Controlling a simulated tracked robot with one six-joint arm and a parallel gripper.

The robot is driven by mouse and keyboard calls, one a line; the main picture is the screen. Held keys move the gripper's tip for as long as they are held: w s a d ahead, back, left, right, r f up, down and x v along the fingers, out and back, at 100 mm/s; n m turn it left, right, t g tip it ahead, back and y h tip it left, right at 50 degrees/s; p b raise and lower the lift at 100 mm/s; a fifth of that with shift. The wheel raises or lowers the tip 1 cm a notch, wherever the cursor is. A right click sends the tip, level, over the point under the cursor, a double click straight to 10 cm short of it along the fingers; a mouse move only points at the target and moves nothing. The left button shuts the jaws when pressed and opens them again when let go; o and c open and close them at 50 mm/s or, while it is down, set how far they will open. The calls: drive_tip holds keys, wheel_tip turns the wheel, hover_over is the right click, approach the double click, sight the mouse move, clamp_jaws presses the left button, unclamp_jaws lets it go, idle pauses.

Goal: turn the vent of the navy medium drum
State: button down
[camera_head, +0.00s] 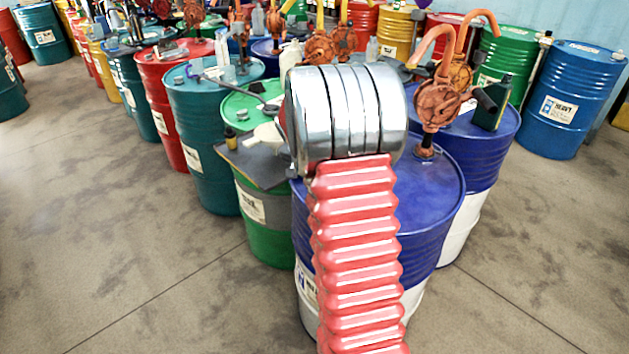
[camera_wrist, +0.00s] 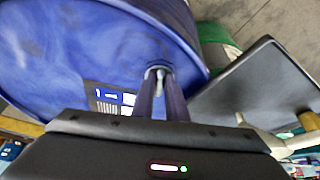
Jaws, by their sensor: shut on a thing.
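The navy drum (camera_head: 432,200), with a white lower part, stands in front, partly hidden behind my arm. My gripper (camera_wrist: 158,76) is at the lid's near rim, shut on a small light grey piece, the vent (camera_wrist: 160,82). The fingers cover most of the vent, so its angle cannot be told. In the head view my arm hides the gripper and the vent.
A rusty hand pump (camera_head: 437,105) stands on the navy drum. A dark tray (camera_head: 262,168) lies beside it at the green drum (camera_head: 262,215); the tray also shows close to my gripper in the wrist view (camera_wrist: 250,90). Another navy drum (camera_head: 490,150) stands behind. Floor is clear at left.

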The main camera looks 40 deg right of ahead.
drive_tip(key=m+g, duration=0.1)
drive_tip(key=m, duration=0.1)
drive_tip(key=w+m, duration=0.1)
drive_tip(key=m, duration=0.1)
drive_tip(key=shift+a+m+g, duration=0.1)
drive_tip(key=shift+m+g, duration=0.2)
drive_tip(key=shift+g, duration=0.1)
drive_tip(key=shift+w+m+g, duration=0.25)
drive_tip(key=shift+m+g, duration=0.35)
drive_tip(key=shift+m, duration=0.9)
drive_tip(key=c, duration=1.8)
unclamp_jaws()
drive_tip(key=shift+o, duration=0.2)
drive_tip(key=v, duration=1.3)
drive_tip(key=shift+a+r, duration=0.15)
drive_tip(key=shift+r, duration=0.1)
